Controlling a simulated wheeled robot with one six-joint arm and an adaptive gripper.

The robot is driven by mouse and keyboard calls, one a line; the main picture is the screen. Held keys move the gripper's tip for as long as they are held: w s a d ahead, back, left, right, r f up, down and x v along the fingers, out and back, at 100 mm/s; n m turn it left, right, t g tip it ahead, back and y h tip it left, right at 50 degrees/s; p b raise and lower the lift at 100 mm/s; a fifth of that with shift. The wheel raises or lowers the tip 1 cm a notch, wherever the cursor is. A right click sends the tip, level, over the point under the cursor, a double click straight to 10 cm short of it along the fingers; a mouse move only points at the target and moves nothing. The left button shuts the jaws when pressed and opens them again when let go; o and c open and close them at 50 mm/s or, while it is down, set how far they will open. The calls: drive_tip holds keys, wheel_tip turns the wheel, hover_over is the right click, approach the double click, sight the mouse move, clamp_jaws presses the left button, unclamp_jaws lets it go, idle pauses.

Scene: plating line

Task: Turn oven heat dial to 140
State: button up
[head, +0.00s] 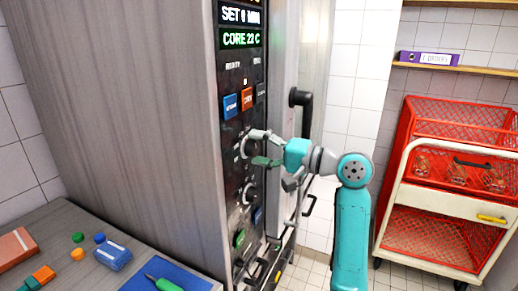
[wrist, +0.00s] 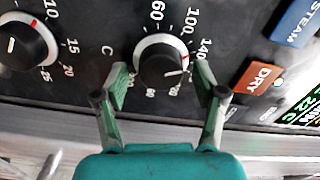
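The oven heat dial (wrist: 161,64) is a black round knob in a white ring, marked C, with 60, 100 and 140 readable around it in the wrist view. A pale pointer line on the knob points right, just below the 140 mark, near a red tick. Some lower numbers are partly hidden. My gripper (wrist: 162,80) is open, with one finger on each side of the dial and small gaps visible. In the head view my gripper (head: 262,149) is at the oven's control panel (head: 233,158) and covers part of the dial.
A second dial (wrist: 25,45), marked 10 to 25, sits left of the heat dial in the wrist view. A DRY button (wrist: 258,77) and STEAM button (wrist: 297,22) are to the right. A black handle (head: 301,98) stands beside the panel; a red-basket trolley (head: 440,185) is at right.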

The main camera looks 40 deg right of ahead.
drive_tip(key=v, duration=1.2)
idle(0.3)
